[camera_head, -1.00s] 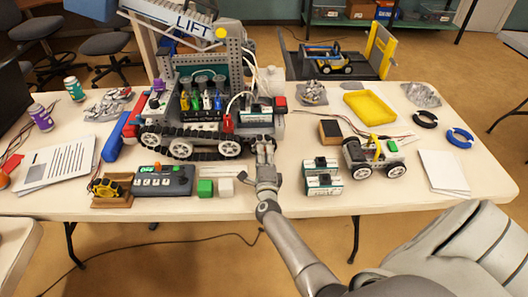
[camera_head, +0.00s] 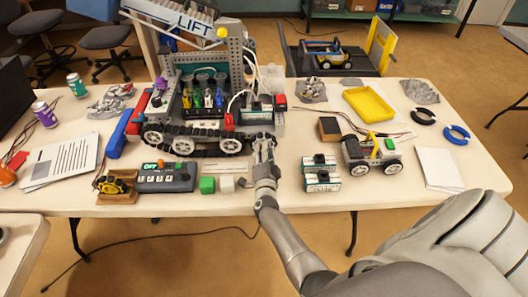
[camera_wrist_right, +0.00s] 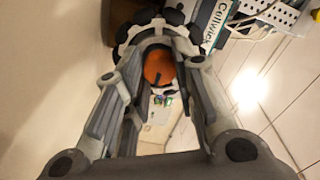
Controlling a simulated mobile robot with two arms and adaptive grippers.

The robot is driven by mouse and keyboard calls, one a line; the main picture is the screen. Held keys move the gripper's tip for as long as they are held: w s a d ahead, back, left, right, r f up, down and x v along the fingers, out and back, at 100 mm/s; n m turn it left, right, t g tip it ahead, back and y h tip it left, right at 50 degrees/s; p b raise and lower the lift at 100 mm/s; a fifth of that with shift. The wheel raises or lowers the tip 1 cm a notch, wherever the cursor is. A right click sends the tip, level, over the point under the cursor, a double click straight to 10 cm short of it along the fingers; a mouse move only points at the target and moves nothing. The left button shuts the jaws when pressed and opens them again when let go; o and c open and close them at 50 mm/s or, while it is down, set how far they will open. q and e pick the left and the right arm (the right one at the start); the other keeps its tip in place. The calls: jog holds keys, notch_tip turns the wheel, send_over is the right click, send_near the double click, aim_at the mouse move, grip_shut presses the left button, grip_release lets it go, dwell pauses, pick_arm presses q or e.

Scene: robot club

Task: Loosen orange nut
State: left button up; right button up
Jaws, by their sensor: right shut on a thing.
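The orange nut (camera_wrist_right: 159,67) shows in the right wrist view at the hub of a pale wheel with dark tread blocks (camera_wrist_right: 125,35). My right gripper (camera_wrist_right: 160,78) has its two fingers on either side of the nut and is shut on it. In the head view my right gripper (camera_head: 263,148) is at the right front end of the tracked robot (camera_head: 205,140). The nut and its wheel are hidden there behind the gripper. My left gripper is not in view.
Green-and-white modules (camera_head: 321,173) and a small wheeled car (camera_head: 372,155) stand to the right. The front table edge runs beneath my forearm.

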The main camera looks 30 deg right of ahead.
jog(key=shift+f, duration=0.1)
dwell(0.3)
jog(key=o, duration=1)
jog(key=shift+o, duration=0.2)
